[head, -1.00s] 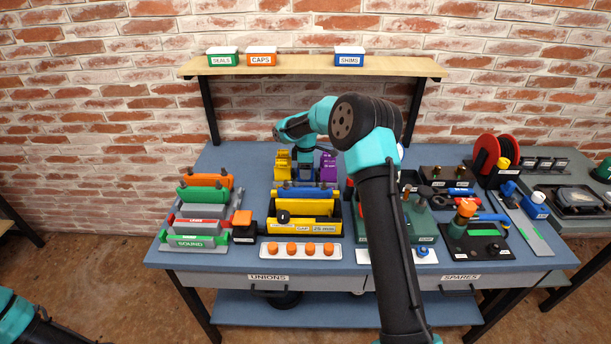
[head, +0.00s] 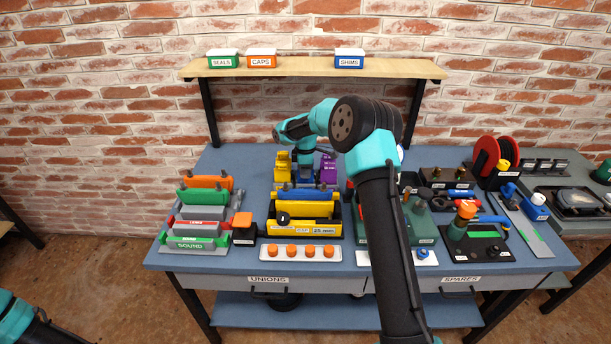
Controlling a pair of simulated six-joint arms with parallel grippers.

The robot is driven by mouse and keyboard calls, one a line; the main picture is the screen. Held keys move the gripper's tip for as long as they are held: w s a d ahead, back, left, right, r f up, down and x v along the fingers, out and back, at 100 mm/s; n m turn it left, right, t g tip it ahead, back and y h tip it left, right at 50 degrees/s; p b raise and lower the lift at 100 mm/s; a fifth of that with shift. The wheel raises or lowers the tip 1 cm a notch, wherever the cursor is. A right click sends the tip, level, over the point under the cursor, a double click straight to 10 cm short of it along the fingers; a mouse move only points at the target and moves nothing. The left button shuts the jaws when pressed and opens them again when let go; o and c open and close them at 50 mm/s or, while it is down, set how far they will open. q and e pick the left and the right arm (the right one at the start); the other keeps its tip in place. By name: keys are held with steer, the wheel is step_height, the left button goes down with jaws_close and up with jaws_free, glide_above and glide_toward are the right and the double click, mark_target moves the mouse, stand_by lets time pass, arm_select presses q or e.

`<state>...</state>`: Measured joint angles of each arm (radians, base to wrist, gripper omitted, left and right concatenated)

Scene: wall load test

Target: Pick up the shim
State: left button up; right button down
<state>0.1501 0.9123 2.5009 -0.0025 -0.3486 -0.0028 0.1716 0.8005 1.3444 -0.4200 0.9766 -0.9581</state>
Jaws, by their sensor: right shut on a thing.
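My right arm reaches over the bench, and its gripper (head: 306,162) points down at the back between a yellow block (head: 282,163) and a purple block (head: 328,168). The jaws are small and partly hidden behind the block row in front. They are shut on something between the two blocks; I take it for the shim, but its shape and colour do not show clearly. A white and blue box labelled SHIMS (head: 349,58) stands on the shelf. My left gripper is out of view; only part of that arm shows at lower left.
The wooden shelf (head: 395,69) spans above the bench's back. A yellow fixture (head: 305,228) and a white tray of orange caps (head: 272,254) stand in front of my right gripper. Coloured bars (head: 207,183) stand left. A red reel (head: 486,156) and tools crowd the right.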

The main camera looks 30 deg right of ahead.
steer(key=shift+r, duration=0.1)
step_height(320, 180, up, 10)
steer(key=shift+f, duration=0.1)
stand_by(0.3)
stand_by(0.5)
